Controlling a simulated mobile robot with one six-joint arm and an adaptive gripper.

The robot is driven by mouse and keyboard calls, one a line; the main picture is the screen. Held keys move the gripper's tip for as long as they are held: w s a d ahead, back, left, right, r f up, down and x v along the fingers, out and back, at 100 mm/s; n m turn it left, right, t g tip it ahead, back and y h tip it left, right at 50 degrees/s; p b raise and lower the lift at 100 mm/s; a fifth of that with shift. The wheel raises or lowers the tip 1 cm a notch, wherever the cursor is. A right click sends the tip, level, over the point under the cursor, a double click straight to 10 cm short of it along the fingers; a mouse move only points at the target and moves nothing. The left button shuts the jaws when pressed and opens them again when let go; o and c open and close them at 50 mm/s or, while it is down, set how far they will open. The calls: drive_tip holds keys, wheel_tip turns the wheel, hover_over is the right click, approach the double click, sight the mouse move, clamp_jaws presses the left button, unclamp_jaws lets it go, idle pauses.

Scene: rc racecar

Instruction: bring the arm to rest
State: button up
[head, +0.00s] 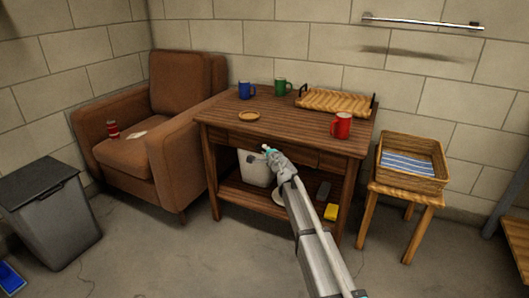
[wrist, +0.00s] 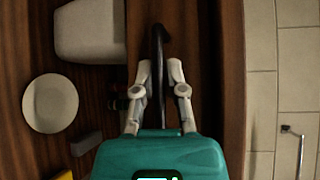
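My arm reaches up from the lower middle of the head view. My gripper (head: 268,151) is in front of the drawer front of the brown wooden table (head: 230,123). In the wrist view my gripper (wrist: 159,65) has its two pale fingers apart. A dark, hooked strip lies between and beyond the fingers; I cannot tell if it is a handle or a shadow. I see nothing clearly held. The arm hides part of the table front and lower shelf.
The tabletop holds a blue mug (head: 246,90), green mug (head: 282,87), red mug (head: 341,125), small plate (head: 248,116) and wooden tray (head: 335,102). Below are a white bin (head: 254,170) and yellow block (head: 331,212). An armchair (head: 180,85) stands left, a stool with basket (head: 412,175) right.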

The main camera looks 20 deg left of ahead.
drive_tip(key=o, duration=0.4)
drive_tip(key=shift+w, duration=0.2)
drive_tip(key=shift+s, duration=0.1)
drive_tip(key=shift+s, duration=0.1)
